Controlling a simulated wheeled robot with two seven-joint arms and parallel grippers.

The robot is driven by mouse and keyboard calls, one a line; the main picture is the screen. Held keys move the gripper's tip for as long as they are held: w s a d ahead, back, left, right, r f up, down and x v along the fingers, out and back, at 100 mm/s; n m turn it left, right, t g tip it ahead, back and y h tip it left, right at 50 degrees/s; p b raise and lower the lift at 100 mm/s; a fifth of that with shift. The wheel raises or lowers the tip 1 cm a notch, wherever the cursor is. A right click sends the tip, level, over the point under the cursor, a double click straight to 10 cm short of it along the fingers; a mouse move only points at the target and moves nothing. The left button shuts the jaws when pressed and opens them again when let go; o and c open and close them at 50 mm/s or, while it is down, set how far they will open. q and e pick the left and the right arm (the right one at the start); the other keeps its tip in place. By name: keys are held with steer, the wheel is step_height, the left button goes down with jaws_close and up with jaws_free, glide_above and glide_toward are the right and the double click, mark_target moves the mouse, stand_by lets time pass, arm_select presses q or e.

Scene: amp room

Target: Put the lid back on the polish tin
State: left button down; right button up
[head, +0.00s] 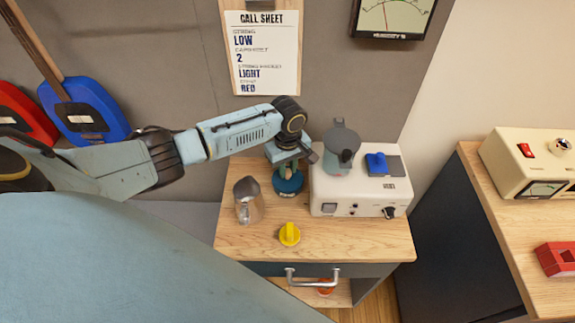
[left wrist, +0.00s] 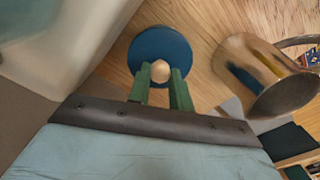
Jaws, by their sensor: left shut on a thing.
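A round blue lid (left wrist: 148,50) with a pale wooden knob (left wrist: 160,71) shows in the left wrist view. My left gripper (left wrist: 160,80) has its green fingers on either side of the knob and is shut on it. In the head view my left gripper (head: 288,166) points down over the cabinet top, with the blue round shape (head: 288,186) under it. I cannot tell the lid from the tin there, nor whether the lid touches a tin beneath. My right gripper is not in view.
A steel jug (head: 248,200) stands just left of the gripper. A white appliance (head: 350,207) bearing a grey pot (head: 342,148) and a blue item (head: 376,163) is close on the right. A yellow knob-like piece (head: 289,234) lies in front. The wooden top (head: 350,240) is clear at front right.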

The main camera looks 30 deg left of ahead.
arm_select(q)
steer(key=shift+p, duration=0.5)
stand_by(0.6)
stand_by(0.3)
steer(key=c, duration=0.7)
jaws_free()
steer(key=shift+r+p, duration=3.45)
steer(key=shift+p, duration=0.85)
jaws_close()
